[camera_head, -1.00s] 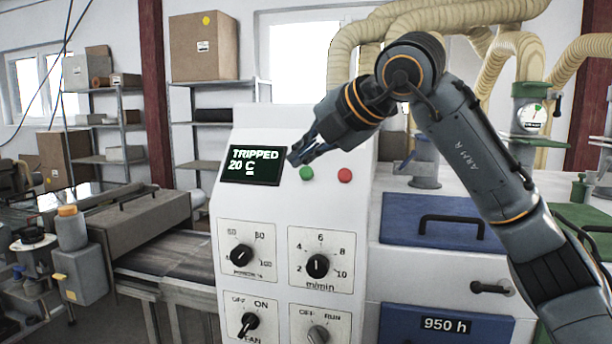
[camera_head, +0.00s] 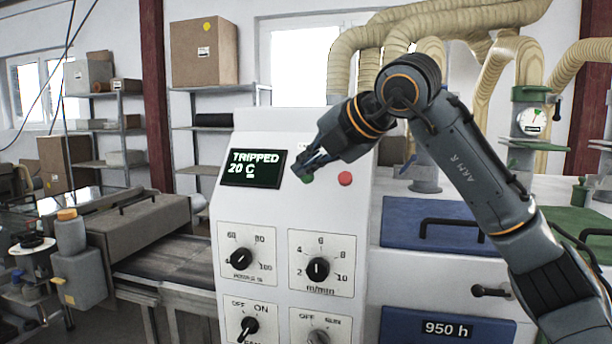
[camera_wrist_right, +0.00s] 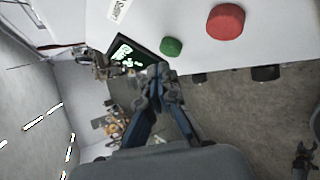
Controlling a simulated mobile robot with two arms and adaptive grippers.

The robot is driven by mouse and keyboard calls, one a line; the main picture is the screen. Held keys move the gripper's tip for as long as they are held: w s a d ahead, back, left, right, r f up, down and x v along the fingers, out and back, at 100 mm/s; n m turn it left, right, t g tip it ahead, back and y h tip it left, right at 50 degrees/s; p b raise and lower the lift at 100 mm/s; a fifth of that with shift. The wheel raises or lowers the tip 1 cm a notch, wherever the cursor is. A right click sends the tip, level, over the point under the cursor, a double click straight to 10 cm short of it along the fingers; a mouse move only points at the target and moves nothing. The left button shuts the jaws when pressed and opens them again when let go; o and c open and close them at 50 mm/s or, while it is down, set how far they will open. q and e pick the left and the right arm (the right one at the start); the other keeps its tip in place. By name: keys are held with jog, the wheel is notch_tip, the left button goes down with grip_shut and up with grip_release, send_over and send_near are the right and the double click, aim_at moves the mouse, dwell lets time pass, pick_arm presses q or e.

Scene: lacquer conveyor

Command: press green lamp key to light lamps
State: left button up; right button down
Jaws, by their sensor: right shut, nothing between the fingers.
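The green key (camera_head: 308,180) sits on the white control panel (camera_head: 400,215), right of the dark display and left of a red key (camera_head: 345,178). My right gripper (camera_head: 302,174) is shut and empty, its tips in front of the green key and partly covering it. In the right wrist view the green key (camera_wrist_right: 171,46) shows whole, a little beyond the closed fingertips (camera_wrist_right: 160,90), with a visible gap in the picture. I cannot tell the exact distance. The display (camera_head: 253,169) reads "TRIPPED 20 C".
Several dial knobs, such as the left one (camera_head: 241,259), stand below on the panel. The red key (camera_wrist_right: 226,21) is close beside the green one. Beige hoses (camera_head: 450,20) run overhead. A conveyor (camera_head: 180,258) lies left of the panel.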

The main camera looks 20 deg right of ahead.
jog(key=shift+f, duration=0.1)
dwell(0.7)
jog(key=shift+w+d+f, duration=0.15)
jog(key=shift+w+d, duration=0.05)
jog(key=shift+w, duration=0.05)
jog(key=shift+w+d+f+b, duration=0.25)
jog(key=shift+w+f+b, duration=0.05)
jog(key=shift+w+f, duration=0.05)
dwell(0.9)
dwell(0.4)
jog(key=shift+s+a+r, duration=0.45)
jog(key=shift+s+r, duration=0.15)
jog(key=s+a+r, duration=0.2)
jog(key=s+r, duration=0.1)
jog(key=shift+s+a+p, duration=0.1)
jog(key=shift+s+p, duration=0.05)
jog(key=shift+p, duration=0.25)
